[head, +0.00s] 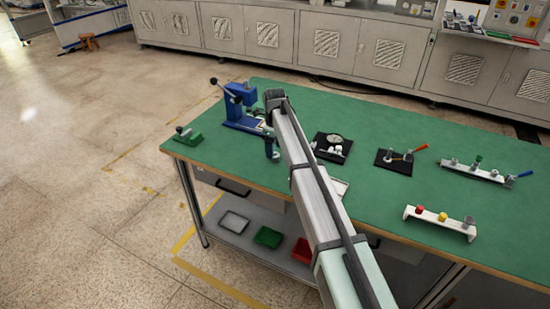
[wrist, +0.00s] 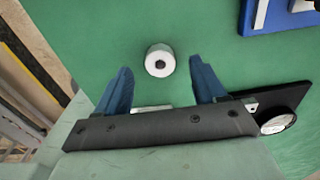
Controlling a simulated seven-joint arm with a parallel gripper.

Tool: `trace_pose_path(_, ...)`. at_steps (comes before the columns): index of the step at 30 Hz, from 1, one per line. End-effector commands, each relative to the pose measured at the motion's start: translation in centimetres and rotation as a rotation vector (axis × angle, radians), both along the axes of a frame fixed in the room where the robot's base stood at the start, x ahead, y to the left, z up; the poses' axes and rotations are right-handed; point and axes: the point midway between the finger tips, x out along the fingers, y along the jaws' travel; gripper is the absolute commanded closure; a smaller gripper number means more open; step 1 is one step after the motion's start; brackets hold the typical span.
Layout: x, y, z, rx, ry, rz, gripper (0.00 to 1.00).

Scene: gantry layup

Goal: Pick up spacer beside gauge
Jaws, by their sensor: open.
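The spacer (wrist: 152,58), a short pale ring with a dark hole, rests on the green tabletop in the wrist view. My gripper (wrist: 159,70) is open with its two blue fingers spread to either side of the spacer in that picture. Nothing shows held between them; the height above the table is hard to judge. The gauge (wrist: 278,122), a round dial on a black plate, is at lower right, partly behind my gripper body. In the head view the gauge (head: 334,139) stands right of my arm and my gripper (head: 272,152) is near the bench's middle; the spacer is not clearly visible there.
A blue fixture (head: 240,106) stands close behind and left of my gripper. A black plate with tools (head: 402,158) and white racks (head: 440,221) lie to the right. The front bench edge is near.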

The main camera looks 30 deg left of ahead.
Motion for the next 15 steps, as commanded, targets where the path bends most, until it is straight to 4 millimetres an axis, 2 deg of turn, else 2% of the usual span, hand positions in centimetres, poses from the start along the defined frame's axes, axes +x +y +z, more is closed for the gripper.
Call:
trace_pose_path(6,0.0,0.0,-2.8,0.0,0.001,0.0,0.3)
trace_pose_path(14,0.0,0.0,-3.1,0.0,-0.001,0.0,0.3)
trace_pose_path(15,0.0,0.0,-3.1,0.0,0.0,0.0,0.33)
